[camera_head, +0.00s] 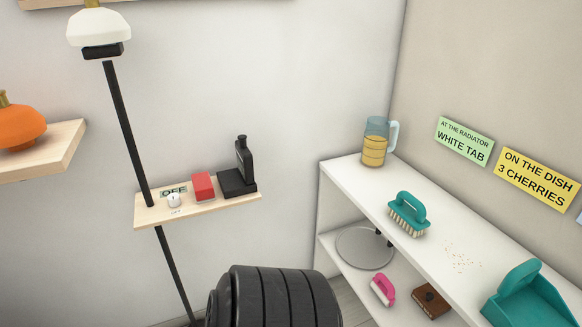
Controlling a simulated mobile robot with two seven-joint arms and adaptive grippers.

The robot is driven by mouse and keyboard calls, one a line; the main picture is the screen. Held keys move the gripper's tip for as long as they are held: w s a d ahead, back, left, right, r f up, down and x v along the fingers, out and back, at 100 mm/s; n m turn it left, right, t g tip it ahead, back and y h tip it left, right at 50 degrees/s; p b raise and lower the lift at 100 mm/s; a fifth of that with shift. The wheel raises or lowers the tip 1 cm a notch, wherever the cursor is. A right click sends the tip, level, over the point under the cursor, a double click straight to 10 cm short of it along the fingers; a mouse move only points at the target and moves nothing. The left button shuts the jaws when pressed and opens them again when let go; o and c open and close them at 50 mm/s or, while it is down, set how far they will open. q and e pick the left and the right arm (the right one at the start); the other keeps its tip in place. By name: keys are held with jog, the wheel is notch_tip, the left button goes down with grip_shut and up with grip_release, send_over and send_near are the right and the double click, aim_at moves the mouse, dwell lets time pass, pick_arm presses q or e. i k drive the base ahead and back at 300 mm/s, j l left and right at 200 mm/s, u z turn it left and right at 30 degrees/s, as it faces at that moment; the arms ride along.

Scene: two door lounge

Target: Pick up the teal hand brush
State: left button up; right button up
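The teal hand brush (408,213) stands on the white top of the shelf unit (350,178) at the right. Its looped handle is up and its pale bristles are down on the surface. Nothing covers it. Neither of my grippers is in view.
A jug (375,143) stands behind the brush, and a teal dustpan (527,297) lies nearer, beyond crumbs (462,257). The lower shelf holds a round grey plate (364,248), a pink brush (383,290) and a brown block (430,300). A black ribbed form (275,300) fills the bottom middle.

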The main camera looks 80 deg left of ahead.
aim_at(415, 221)
jog(key=u, duration=1.75)
jog(key=i+u, duration=0.1)
jog(key=i+l, duration=0.05)
jog(key=i, duration=0.05)
